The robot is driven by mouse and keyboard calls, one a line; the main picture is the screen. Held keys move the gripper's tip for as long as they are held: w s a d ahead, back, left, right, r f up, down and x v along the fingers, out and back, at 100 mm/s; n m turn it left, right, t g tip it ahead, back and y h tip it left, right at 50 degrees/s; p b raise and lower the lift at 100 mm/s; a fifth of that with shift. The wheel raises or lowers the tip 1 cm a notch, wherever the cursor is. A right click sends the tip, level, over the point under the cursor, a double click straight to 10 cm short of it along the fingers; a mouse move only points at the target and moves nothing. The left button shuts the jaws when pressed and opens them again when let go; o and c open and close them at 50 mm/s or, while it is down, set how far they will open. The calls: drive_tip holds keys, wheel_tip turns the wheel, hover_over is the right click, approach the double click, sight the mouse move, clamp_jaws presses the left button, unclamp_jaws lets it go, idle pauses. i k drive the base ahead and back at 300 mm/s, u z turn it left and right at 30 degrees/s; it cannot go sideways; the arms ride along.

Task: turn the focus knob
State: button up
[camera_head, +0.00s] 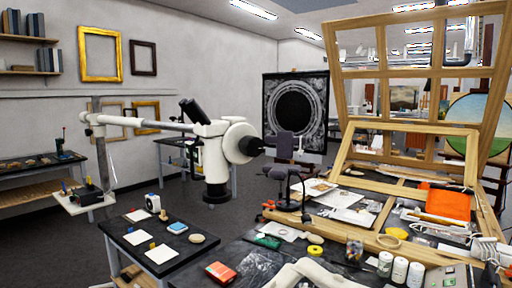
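A white microscope (215,158) hangs at the end of a horizontal boom (145,122), left of the middle of the head view. Its black eyepieces (194,111) tilt up to the left. On its right side is a large white round housing (237,138), with a dark knob (252,146) sticking out to the right; this looks like the focus knob. Nothing touches the knob. I cannot make out any mark on it that shows how far it is turned.
Below the microscope, a dark table (182,264) holds cards and small blocks. To the right, a bench carries a wooden frame (372,237), an orange cloth (448,204), white jars (400,269) and a dark stand (288,203). Grey floor (240,215) shows behind.

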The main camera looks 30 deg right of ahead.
sight(250, 146)
drive_tip(key=i, duration=0.85)
drive_tip(key=u, duration=0.05)
